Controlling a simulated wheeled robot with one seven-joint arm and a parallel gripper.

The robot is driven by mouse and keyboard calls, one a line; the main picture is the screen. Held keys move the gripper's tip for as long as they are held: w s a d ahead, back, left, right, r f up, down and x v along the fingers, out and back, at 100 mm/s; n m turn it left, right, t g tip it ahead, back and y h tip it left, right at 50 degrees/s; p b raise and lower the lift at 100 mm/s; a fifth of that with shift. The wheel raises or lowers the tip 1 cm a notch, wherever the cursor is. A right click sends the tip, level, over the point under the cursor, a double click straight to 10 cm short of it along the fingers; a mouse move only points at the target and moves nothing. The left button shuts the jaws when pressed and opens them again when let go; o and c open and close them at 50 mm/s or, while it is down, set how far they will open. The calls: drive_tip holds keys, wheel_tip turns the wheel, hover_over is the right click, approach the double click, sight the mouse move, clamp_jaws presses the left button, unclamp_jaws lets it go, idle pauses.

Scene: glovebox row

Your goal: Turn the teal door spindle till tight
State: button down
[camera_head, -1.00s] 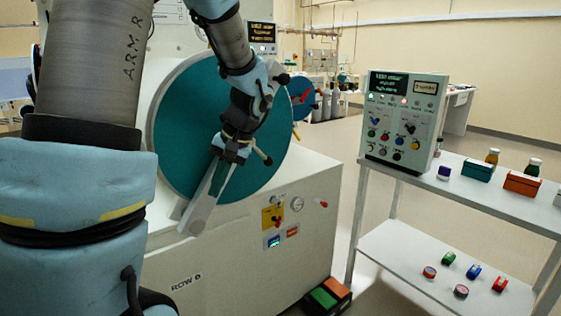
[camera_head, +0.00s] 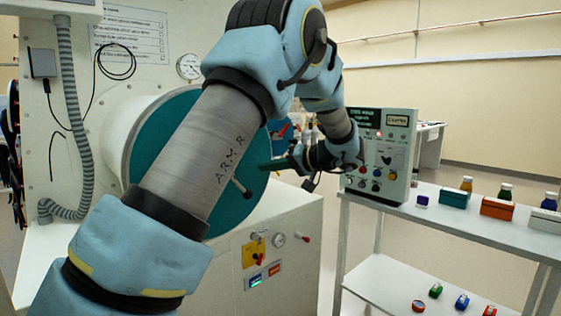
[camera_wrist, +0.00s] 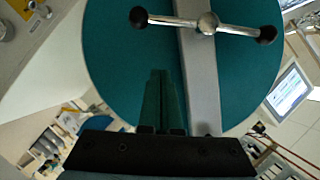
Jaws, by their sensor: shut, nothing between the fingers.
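The round teal door (camera_head: 160,130) is closed on the glovebox front; my arm covers much of it in the head view. It also fills the upper part of the wrist view (camera_wrist: 120,75), with a pale grey bar (camera_wrist: 201,90) across it. The spindle (camera_wrist: 207,22) is a metal cross-handle with a round hub and a black knob at each end. In the head view only one handle end (camera_head: 240,188) shows beside my forearm. My gripper (camera_head: 264,166) is shut and empty at the door's right side. In the wrist view its fingertips (camera_wrist: 160,72) sit below the handle, apart from it.
A white shelf rack (camera_head: 450,215) stands right, holding a control box (camera_head: 378,150), small cases and bottles. A ribbed hose (camera_head: 72,130) hangs left.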

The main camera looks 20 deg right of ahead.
sight(245, 193)
drive_tip(key=a+f+p, duration=0.2)
drive_tip(key=a+f, duration=0.1)
drive_tip(key=a, duration=0.1)
drive_tip(key=shift+a+f+p, duration=0.3)
drive_tip(key=shift+a, duration=0.1)
drive_tip(key=shift+a+f+m+y+b, duration=0.15)
drive_tip(key=shift+f+m+y+b, duration=0.25)
drive_tip(key=shift+m+b, duration=0.35)
drive_tip(key=a+f+m+y+b, duration=0.1)
drive_tip(key=m+b, duration=0.1)
drive_tip(key=s+f+m+y+b, duration=0.1)
drive_tip(key=b, duration=0.1)
drive_tip(key=shift+a+f+m+t, duration=0.25)
drive_tip(key=shift+a+m+t, duration=0.05)
drive_tip(key=shift+a+m, duration=0.1)
drive_tip(key=shift+s+a+f+m+t+y, duration=0.25)
drive_tip(key=shift+a+m+t, duration=0.35)
drive_tip(key=shift+m, duration=0.65)
drive_tip(key=shift+s+a+m+t+y, duration=0.35)
drive_tip(key=shift+a+m, duration=0.35)
drive_tip(key=shift+m, duration=0.55)
drive_tip(key=shift+s+a+f+m+t+y, duration=0.25)
drive_tip(key=shift+a+m+t, duration=0.35)
drive_tip(key=shift+m, duration=0.65)
drive_tip(key=shift+a+r, duration=0.1)
